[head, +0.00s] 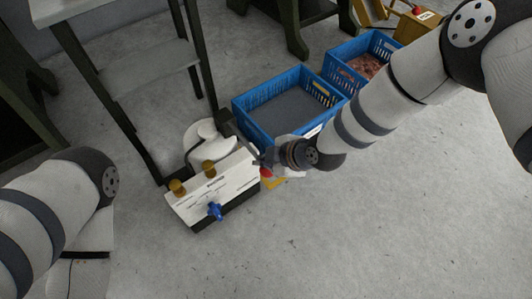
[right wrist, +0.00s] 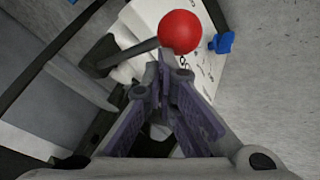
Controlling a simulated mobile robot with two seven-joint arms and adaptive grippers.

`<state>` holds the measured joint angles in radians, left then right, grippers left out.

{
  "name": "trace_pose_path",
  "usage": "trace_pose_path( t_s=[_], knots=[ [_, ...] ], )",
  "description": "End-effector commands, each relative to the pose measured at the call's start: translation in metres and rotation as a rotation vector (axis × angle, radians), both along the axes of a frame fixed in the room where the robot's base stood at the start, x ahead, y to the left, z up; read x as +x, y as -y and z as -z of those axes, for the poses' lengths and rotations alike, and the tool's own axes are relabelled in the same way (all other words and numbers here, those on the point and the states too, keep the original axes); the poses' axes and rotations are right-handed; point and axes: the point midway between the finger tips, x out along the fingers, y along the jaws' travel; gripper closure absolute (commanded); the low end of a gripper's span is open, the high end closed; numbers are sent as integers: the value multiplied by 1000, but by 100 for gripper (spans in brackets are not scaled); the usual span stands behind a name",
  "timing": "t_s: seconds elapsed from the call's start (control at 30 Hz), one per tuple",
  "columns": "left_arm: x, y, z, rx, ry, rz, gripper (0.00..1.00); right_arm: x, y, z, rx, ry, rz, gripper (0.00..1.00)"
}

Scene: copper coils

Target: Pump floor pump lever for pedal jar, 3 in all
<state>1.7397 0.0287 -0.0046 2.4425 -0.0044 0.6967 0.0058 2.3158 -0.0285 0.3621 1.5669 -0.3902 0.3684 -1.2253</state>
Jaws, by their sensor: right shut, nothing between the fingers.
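The pump unit has a white front panel (head: 212,190) and stands on the floor. Behind the panel is a rounded white vessel (head: 207,135), which may be the jar. The lever's red ball (head: 266,172) shows at the panel's right end. In the right wrist view the red ball (right wrist: 180,32) sits on a dark rod (right wrist: 128,54), just beyond my fingertips. My right gripper (head: 268,160) is at the unit's right end, shut and empty, its fingertips close to the ball and rod. I cannot tell whether they touch. My left arm shows, but its gripper does not.
Two brass knobs (head: 209,167) and a blue valve (head: 215,211) stick out of the unit. A blue crate (head: 262,129) stands behind my right gripper, another blue crate (head: 345,80) farther back. A stepped stand (head: 150,70) is behind the unit. The front floor is clear.

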Motion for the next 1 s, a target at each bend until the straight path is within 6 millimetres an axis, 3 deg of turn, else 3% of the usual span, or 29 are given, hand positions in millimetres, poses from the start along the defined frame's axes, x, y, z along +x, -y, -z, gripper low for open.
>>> trace_pose_path(
  t_s=[1.0],
  knots=[
    [-2, 0, 5, 0, -7, 0, 65, -4, 2, 15, -3, -6, -1, 100]
  ],
)
